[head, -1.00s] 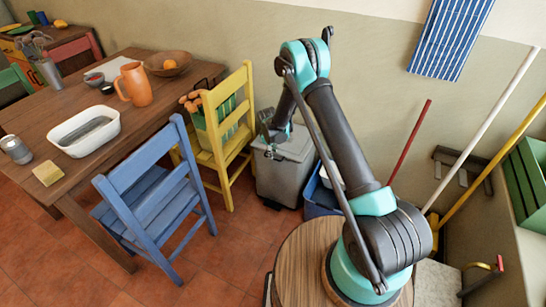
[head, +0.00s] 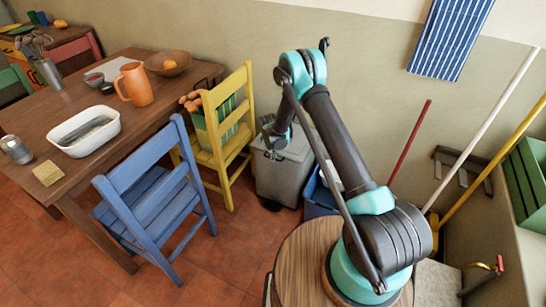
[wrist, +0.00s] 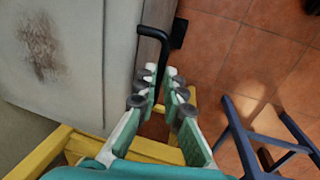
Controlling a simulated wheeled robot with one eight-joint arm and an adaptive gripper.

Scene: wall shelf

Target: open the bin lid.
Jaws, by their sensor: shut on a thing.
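The grey bin (head: 283,182) stands on the floor against the wall, beside the yellow chair. Its lid (head: 298,148) looks down on the bin, partly hidden by my arm. My gripper (head: 270,148) is at the lid's left front edge. In the wrist view, the pale grey lid (wrist: 85,70) with a brown stain fills the left side, and a black bent handle (wrist: 164,45) sticks out from its edge. My gripper's fingers (wrist: 158,82) are closed around the handle's end, which runs between the fingertips.
The yellow chair (head: 232,125) stands close to the bin's left, and a blue chair (head: 150,190) is nearer. A blue crate (head: 318,196) is right of the bin. A round wooden stool top (head: 300,262) lies under my arm's base. Red floor is open in front of the bin.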

